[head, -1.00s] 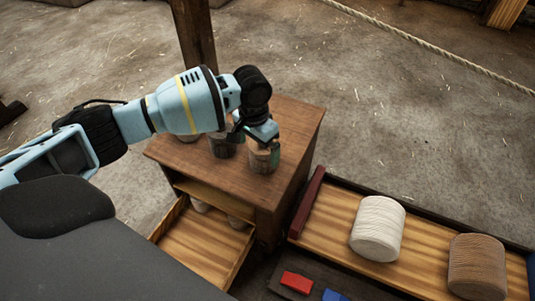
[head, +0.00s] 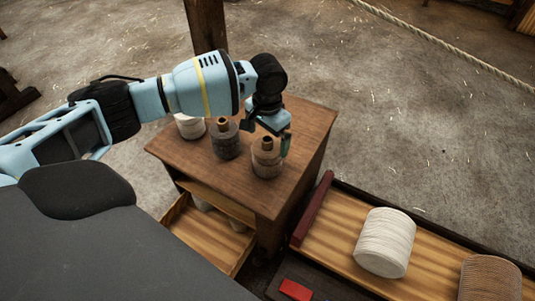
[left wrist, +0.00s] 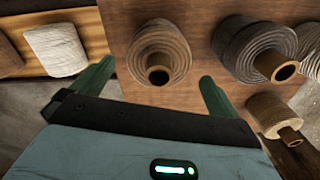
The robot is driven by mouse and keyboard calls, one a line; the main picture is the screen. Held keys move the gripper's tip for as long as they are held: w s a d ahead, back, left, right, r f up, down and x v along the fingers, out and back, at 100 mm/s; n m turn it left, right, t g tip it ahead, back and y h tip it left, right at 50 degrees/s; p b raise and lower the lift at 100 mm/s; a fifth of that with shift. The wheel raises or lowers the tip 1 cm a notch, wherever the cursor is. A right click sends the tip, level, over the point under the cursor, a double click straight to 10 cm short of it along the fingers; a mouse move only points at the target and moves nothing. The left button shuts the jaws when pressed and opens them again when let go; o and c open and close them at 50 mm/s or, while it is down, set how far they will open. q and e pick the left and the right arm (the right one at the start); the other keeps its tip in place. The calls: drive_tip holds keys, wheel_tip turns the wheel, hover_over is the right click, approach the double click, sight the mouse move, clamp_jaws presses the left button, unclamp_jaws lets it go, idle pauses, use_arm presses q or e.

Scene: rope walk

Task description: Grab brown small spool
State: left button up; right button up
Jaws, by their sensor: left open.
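The brown small spool (head: 267,162) stands upright at the front right of the wooden cabinet top. In the left wrist view it (left wrist: 160,50) shows from above, with its hollow core, between and slightly beyond my fingers. My left gripper (head: 268,135) is open and empty, close above and behind the spool. Its two green fingers also show in the left wrist view (left wrist: 157,76), one on each side, apart from the spool. My right gripper is not in view.
A dark grey spool (head: 226,143) stands close to the left, and a white spool (head: 189,127) beyond it. The cabinet (head: 308,128) has an open lower drawer (head: 208,243) holding small spools. At right, a tray holds large white (head: 385,243) and brown (head: 490,281) spools.

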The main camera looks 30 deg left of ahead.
sight(267, 148)
use_arm(q)
wheel_tip(267, 148, down, 5)
drive_tip(key=shift+s+r+b, duration=0.1)
drive_tip(key=shift+b, duration=0.7)
drive_tip(key=shift+r, duration=0.1)
drive_tip(key=c, duration=1.1)
